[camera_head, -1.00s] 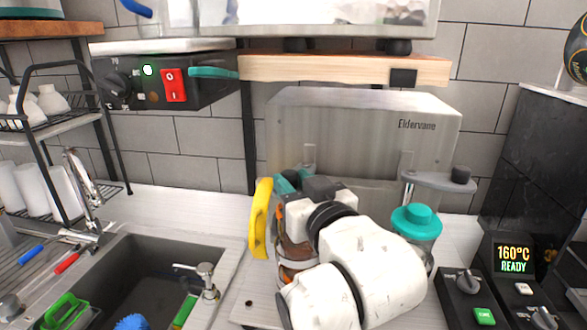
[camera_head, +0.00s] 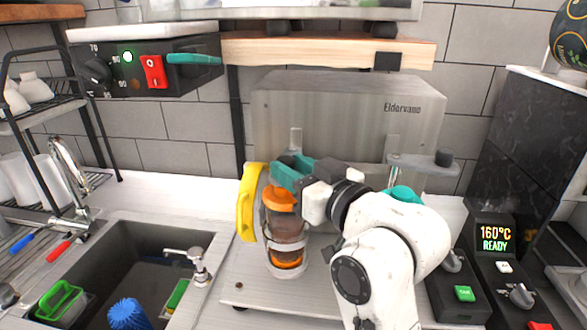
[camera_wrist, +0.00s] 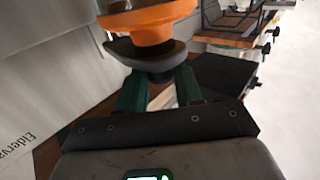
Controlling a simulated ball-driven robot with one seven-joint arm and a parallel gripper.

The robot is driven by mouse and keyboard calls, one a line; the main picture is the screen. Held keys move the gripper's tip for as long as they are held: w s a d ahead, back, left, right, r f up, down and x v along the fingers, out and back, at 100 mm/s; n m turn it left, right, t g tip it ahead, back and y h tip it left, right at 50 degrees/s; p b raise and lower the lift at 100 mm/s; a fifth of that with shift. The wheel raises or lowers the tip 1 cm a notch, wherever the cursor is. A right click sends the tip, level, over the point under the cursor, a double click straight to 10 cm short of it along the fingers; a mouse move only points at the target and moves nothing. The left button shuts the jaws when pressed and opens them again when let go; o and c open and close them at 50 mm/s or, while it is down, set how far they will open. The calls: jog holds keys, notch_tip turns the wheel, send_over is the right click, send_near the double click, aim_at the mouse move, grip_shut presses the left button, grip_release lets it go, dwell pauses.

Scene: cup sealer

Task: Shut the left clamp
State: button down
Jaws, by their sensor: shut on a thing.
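The left clamp is mostly hidden behind my gripper; a pale upright post (camera_head: 296,140) shows behind it at the machine. In the wrist view a dark round knob (camera_wrist: 148,52), apparently the clamp's, sits between my teal fingers. My gripper (camera_head: 284,172) is shut on this knob, just above the clear cup with orange bands (camera_head: 284,228). In the wrist view my gripper (camera_wrist: 160,82) has the orange top (camera_wrist: 148,20) just beyond it. The right clamp (camera_head: 420,162) is a grey arm with a dark knob, swung out over the teal-lidded container (camera_head: 404,194).
A yellow curved handle (camera_head: 247,202) stands left of the cup. The steel Eldervane machine (camera_head: 345,115) is behind. A wooden shelf (camera_head: 320,50) hangs above. The sink (camera_head: 110,265) is at left, and control boxes (camera_head: 465,285) at right.

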jog(key=c, duration=0.7)
grip_release()
jog(key=shift+d, duration=0.1)
jog(key=shift+c, duration=0.2)
jog(key=p+v, duration=0.1)
jog(key=v, duration=0.9)
jog(key=shift+s+d, duration=0.2)
jog(key=shift+d, duration=0.1)
jog(key=shift+f, duration=0.1)
